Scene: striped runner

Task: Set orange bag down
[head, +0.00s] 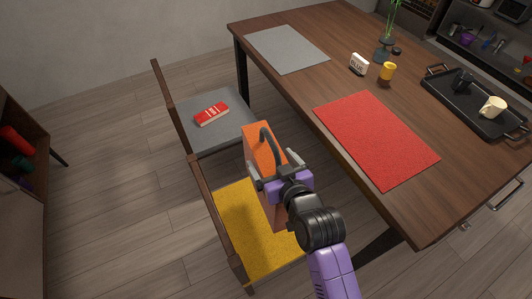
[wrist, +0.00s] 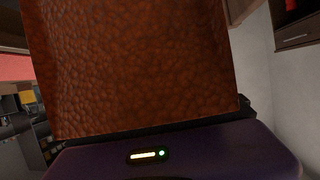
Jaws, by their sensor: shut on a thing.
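The orange bag (head: 260,150) is a tall, flat-sided bag with a dark curved handle at its top. My gripper (head: 268,177) is shut on it, and the bag is upright over or on the yellow chair seat (head: 245,222). In the wrist view the bag's brown-orange textured side (wrist: 140,70) fills most of the picture, close to my gripper.
A grey chair seat (head: 205,135) beyond holds a red book (head: 212,114).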

